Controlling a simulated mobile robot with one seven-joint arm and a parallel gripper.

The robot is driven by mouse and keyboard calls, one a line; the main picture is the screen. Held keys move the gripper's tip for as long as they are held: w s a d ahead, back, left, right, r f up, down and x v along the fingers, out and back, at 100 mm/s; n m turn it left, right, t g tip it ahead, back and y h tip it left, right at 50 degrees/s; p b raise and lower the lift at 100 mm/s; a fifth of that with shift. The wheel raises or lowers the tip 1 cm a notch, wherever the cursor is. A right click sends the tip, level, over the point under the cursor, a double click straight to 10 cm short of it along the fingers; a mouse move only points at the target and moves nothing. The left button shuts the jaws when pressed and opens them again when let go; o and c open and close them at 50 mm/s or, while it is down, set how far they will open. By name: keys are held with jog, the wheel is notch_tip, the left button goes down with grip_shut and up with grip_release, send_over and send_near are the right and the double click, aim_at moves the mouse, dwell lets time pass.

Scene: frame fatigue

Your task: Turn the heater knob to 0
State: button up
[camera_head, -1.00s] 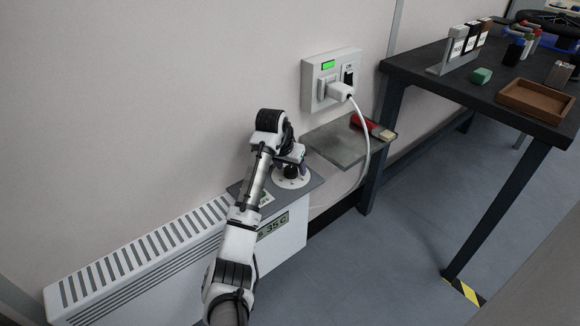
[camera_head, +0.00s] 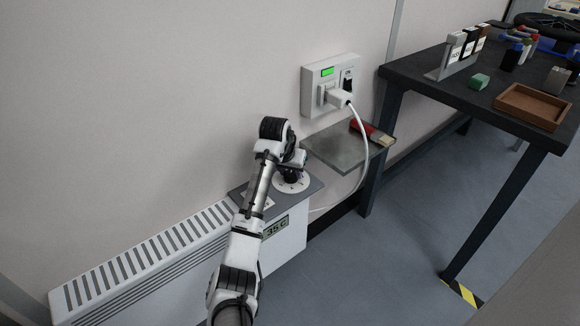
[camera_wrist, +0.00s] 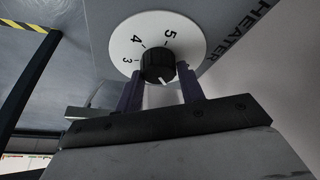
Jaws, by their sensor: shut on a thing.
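The white heater (camera_head: 285,248) stands against the wall, and its display (camera_head: 277,228) reads 35 C. On its grey top plate is a white round dial (camera_head: 303,186) with a black knob. In the wrist view the knob (camera_wrist: 157,64) sits at the middle of the dial (camera_wrist: 185,28), with 3, 4 and 5 readable. The knob's white mark points toward the bottom of that view, away from those numbers. My gripper (camera_wrist: 162,88) is shut on the knob, one dark finger on each side. In the head view my gripper (camera_head: 291,172) partly hides the knob.
A wall socket box (camera_head: 318,88) with a plug and white cable is above right. A small grey shelf (camera_head: 335,152) holding a red item is right of the dial. A dark table (camera_head: 430,75) with a brown tray (camera_head: 533,107) stands farther right.

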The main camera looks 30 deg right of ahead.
jog(key=n+p, duration=0.2)
jog(key=p, duration=0.1)
jog(key=n+t+y+p, duration=0.1)
jog(key=n+p, duration=0.1)
jog(key=p, duration=0.1)
jog(key=shift+s+r+p, duration=0.2)
jog(key=shift+r+p, duration=0.1)
jog(key=shift+r, duration=0.05)
jog(key=n+y+p, duration=0.1)
jog(key=n+p, duration=0.1)
jog(key=shift+d+f+n+t+p, duration=0.1)
jog(key=shift+n+t+p, duration=0.2)
jog(key=shift+t+p, duration=0.1)
jog(key=shift+f+n+y+p, duration=0.2)
jog(key=shift+n+y+p, duration=0.4)
jog(key=shift+n+p, duration=0.6)
jog(key=shift+w+n, duration=0.1)
jog(key=shift+n, duration=0.2)
jog(key=o, duration=1)
jog(key=shift+c, duration=0.2)
